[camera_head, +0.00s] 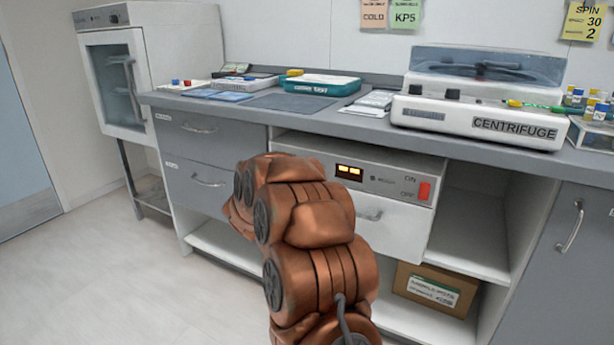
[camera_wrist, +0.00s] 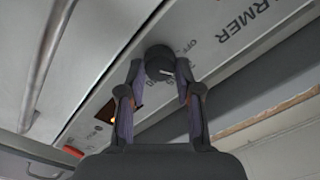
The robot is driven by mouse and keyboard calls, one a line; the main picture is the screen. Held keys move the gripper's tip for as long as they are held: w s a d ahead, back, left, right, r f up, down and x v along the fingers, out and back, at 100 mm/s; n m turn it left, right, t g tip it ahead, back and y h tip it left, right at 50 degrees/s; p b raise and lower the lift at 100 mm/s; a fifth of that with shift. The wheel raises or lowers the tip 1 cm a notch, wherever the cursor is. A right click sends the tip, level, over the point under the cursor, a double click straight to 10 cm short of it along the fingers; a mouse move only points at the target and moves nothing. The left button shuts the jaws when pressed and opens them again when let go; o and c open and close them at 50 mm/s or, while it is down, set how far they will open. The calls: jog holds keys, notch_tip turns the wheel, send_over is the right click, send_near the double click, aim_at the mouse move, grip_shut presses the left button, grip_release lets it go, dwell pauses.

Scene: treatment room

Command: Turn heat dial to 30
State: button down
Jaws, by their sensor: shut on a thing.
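The heat dial (camera_wrist: 157,55) is a dark round knob with a pale pointer mark, on the warmer panel (camera_wrist: 210,45) in the wrist view. OFF and other scale marks are printed around it, partly hidden. My gripper (camera_wrist: 160,75) has its two fingers on either side of the knob and is shut on it. In the head view the warmer panel (camera_head: 390,180) shows a lit display (camera_head: 349,172) and a red switch (camera_head: 424,191). My arm hides the dial and gripper there. The dial's exact setting is not readable.
The panel sits under the grey counter (camera_head: 290,117), above a white drawer (camera_head: 385,217). A centrifuge (camera_head: 475,110) and a teal tray (camera_head: 320,86) stand on top. An open shelf with a cardboard box (camera_head: 436,288) is at the lower right. Floor at the left is clear.

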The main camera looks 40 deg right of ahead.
jog(key=shift+d, duration=0.1)
jog(key=c, duration=0.8)
grip_release()
jog(key=v, duration=1.2)
